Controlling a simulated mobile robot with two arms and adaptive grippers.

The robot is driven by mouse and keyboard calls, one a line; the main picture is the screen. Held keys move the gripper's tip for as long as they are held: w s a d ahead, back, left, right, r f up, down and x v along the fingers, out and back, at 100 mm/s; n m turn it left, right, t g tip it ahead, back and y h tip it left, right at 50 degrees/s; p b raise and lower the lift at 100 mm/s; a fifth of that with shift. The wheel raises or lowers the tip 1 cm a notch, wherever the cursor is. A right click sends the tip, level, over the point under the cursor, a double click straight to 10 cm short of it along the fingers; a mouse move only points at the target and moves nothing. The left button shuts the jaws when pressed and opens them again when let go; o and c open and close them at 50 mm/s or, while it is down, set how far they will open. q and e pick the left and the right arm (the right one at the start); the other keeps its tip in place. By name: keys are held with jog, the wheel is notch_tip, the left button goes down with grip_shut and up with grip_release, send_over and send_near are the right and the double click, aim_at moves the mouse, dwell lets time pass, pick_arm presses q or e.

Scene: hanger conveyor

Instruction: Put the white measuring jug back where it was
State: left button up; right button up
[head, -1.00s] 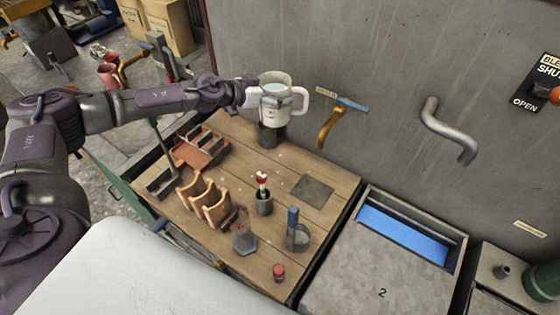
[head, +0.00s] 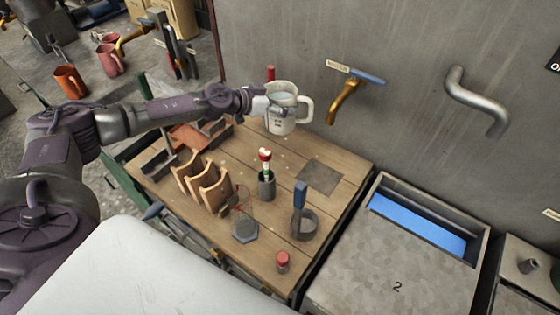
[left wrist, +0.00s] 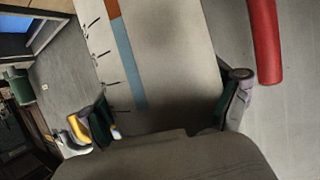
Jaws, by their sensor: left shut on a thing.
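The white measuring jug (head: 281,118) is held upright, its handle to the right, in front of the back part of the wooden bench in the head view. My left gripper (head: 262,103) is shut on its left side. In the left wrist view, the jug's pale wall (left wrist: 170,70) with dark graduation marks and a blue and red stripe fills the middle, between the two fingers (left wrist: 168,112). A dark square patch (head: 320,177) lies bare on the bench. My right gripper is not in view.
On the bench (head: 270,255) stand a wooden rack (head: 205,185), a dark holder with a red-and-white-topped item (head: 265,180), a blue-handled tool (head: 300,200) and a red-capped jar (head: 283,262). A red upright piece (head: 271,73) shows behind the jug. A tap (head: 345,95) juts from the wall.

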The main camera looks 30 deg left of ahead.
pick_arm(q)
jog(key=shift+w+f+b, duration=0.15)
jog(key=shift+f+b, duration=0.4)
jog(key=shift+f, duration=0.3)
notch_tip(320, 180, down, 5)
jog(key=shift+f+b, duration=0.15)
jog(key=shift+b, duration=1.1)
jog(key=shift+f+b, duration=0.9)
jog(key=shift+f, duration=1.45)
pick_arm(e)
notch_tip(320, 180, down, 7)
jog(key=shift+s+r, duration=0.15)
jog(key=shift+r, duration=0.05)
pick_arm(q)
jog(key=shift+f, duration=0.1)
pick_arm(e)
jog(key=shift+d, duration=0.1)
pick_arm(q)
jog(key=o, duration=1.5)
jog(key=shift+f, duration=0.15)
jog(key=shift+o, duration=0.2)
